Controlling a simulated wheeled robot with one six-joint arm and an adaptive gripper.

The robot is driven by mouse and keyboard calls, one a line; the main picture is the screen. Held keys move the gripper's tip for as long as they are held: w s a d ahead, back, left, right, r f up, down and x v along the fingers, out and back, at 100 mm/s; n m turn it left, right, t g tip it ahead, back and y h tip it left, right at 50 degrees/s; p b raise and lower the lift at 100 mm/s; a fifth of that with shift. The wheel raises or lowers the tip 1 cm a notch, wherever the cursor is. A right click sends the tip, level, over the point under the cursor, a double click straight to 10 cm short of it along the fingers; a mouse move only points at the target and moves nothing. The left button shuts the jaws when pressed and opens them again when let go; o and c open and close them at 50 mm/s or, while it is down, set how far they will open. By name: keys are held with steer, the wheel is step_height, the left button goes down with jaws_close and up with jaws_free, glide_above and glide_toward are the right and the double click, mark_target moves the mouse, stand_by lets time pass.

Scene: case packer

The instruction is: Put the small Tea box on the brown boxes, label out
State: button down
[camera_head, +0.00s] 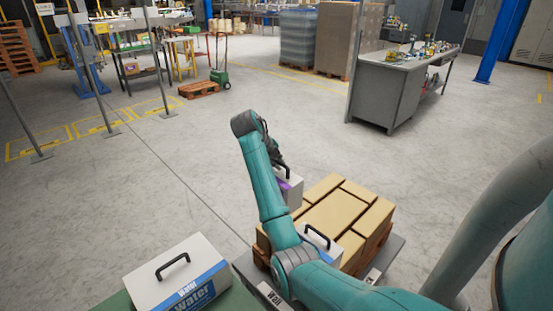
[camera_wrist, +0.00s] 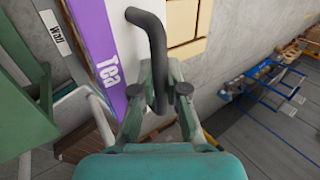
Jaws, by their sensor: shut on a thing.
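The Tea box (camera_wrist: 122,30) is white with a purple label (camera_wrist: 97,45) reading "Tea" and a black handle (camera_wrist: 154,50). My gripper (camera_wrist: 162,90) is shut on that handle in the wrist view. In the head view the Tea box (camera_head: 294,191) hangs below my gripper at the far left corner of the brown boxes (camera_head: 334,212); its purple label shows on the left side, and my arm covers part of it. I cannot tell whether it touches the stack. The brown boxes lie in a flat-topped stack on a pallet.
A white box with a blue label and black handle (camera_head: 323,243) stands at the stack's near side, partly behind my arm. A Water box (camera_head: 180,268) stands on a green surface at lower left. Thin grey posts (camera_head: 85,70) stand at left. Open floor lies beyond the stack.

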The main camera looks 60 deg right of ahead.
steer(key=shift+f, duration=0.1)
stand_by(0.4)
step_height(320, 180, down, 19)
steer(key=shift+r, duration=0.2)
stand_by(2.2)
steer(key=shift+f, duration=0.35)
stand_by(0.4)
steer(key=c, duration=1.1)
jaws_free()
steer(key=shift+f, duration=0.1)
steer(key=shift+a, duration=0.1)
steer(key=v, duration=1.2)
